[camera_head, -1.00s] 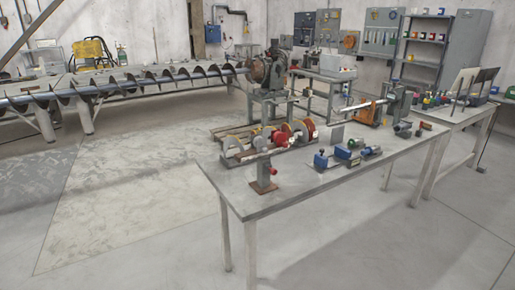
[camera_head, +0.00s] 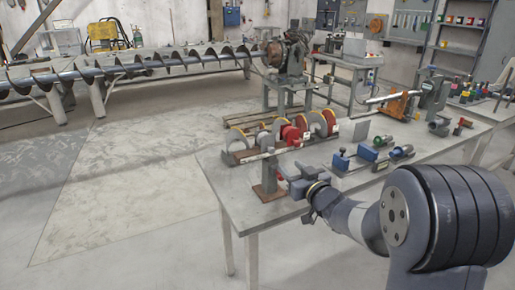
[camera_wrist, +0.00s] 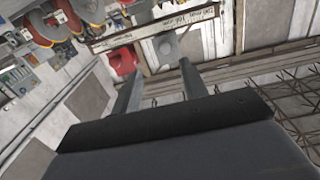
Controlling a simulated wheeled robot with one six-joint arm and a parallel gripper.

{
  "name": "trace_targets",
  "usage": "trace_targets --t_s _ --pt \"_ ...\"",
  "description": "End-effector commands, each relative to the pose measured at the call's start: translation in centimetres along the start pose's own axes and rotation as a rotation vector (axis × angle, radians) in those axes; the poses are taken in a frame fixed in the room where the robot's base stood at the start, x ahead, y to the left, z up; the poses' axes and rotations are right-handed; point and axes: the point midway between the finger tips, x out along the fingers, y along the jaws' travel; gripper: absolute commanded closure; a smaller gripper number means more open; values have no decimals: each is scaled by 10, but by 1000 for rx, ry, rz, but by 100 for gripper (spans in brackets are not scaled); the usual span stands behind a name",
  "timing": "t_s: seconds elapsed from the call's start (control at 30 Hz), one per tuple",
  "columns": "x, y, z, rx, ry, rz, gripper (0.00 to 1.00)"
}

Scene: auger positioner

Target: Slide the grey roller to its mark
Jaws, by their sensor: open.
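A pale bar with printed markings (camera_wrist: 150,30) crosses the top of the wrist view. A grey part (camera_wrist: 167,47), which looks like the grey roller, hangs at its right half. A red part (camera_wrist: 123,62) is at its left half. My gripper (camera_wrist: 160,76) is open, its two fingers apart and pointing towards the bar, with the grey part just beyond the space between them. I see nothing between the fingers. In the head view my gripper (camera_head: 288,172) is beside the stand (camera_head: 267,176) on the near table, partly covering it; contact cannot be told there.
The grey table (camera_head: 230,187) holds a rack of red and yellow discs (camera_head: 288,132) behind the stand. Blue and green fixtures (camera_head: 368,155) are to the right. A long auger (camera_head: 140,65) lies on benches at the back left. The floor left of the table is clear.

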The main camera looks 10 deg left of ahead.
Motion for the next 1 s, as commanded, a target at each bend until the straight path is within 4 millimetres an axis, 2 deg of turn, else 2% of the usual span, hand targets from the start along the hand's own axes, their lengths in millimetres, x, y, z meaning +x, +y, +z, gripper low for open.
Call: trace_targets --t_s 0.27,0.5,0.7,1.0 --pt "23 -5 -1 0 22 -28 58" --pt "66 -5 -2 0 21 -26 58" --pt "94 -6 -3 0 21 -25 58" --pt "111 -6 -3 0 21 -24 58"
